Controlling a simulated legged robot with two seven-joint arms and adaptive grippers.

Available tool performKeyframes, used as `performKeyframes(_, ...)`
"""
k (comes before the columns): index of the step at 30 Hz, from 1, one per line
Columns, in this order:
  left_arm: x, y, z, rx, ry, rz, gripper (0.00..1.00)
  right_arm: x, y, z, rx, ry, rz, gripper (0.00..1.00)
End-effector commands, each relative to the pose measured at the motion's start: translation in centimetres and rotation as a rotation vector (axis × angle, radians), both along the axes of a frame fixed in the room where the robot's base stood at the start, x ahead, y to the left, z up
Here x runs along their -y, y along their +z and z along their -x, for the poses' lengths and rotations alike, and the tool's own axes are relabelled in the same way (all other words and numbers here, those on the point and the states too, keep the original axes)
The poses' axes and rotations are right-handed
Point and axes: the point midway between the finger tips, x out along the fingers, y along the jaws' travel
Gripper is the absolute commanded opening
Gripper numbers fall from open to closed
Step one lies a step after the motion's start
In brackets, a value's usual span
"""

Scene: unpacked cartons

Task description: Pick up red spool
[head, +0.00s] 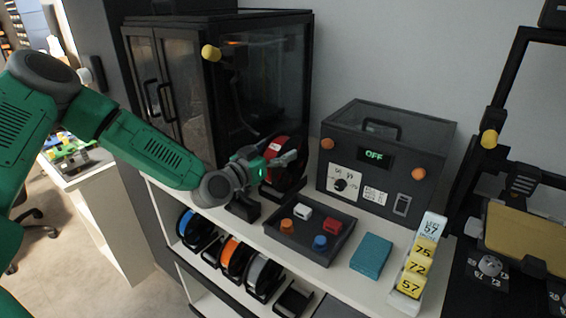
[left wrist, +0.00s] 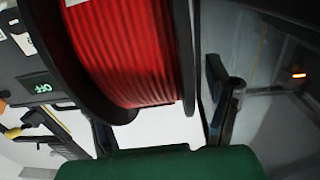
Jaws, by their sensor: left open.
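The red spool (head: 285,150), with black flanges, stands upright at the back of the white shelf top, beside the dark cabinet. My left gripper (head: 274,160) is in front of it in the head view and hides part of it. In the left wrist view the red spool (left wrist: 125,50) fills the upper left, very close. The open fingers of my left gripper (left wrist: 160,115) show below and to the right of it, one near its right flange. I cannot tell whether they touch it. My right gripper is not in view.
A dark tray (head: 335,250) with several small coloured items lies in front, with a teal box (head: 371,256) to its right. A grey dryer box (head: 385,160) reading OFF stands right of the spool. Blue, orange and grey spools (head: 235,258) sit on the shelf below.

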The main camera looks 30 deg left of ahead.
Motion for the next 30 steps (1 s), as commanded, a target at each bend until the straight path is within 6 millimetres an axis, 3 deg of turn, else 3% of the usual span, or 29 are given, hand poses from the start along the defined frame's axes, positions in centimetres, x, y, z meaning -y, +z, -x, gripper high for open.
performKeyframes(8, 0.2, 0.0, -0.4, -0.001, -0.001, -0.001, 0.72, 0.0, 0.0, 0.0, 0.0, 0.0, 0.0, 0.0)
performKeyframes(14, 0.0, -0.1, -0.4, -0.002, 0.0, 0.0, 0.01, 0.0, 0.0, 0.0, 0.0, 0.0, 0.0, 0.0)
performKeyframes(23, -0.1, 0.2, -0.4, 0.002, 0.001, 0.0, 0.0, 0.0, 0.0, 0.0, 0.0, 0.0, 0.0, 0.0)
performKeyframes(30, 0.1, 2.7, -0.4, 0.007, 0.0, -0.001, 0.0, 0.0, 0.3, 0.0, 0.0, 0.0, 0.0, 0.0)
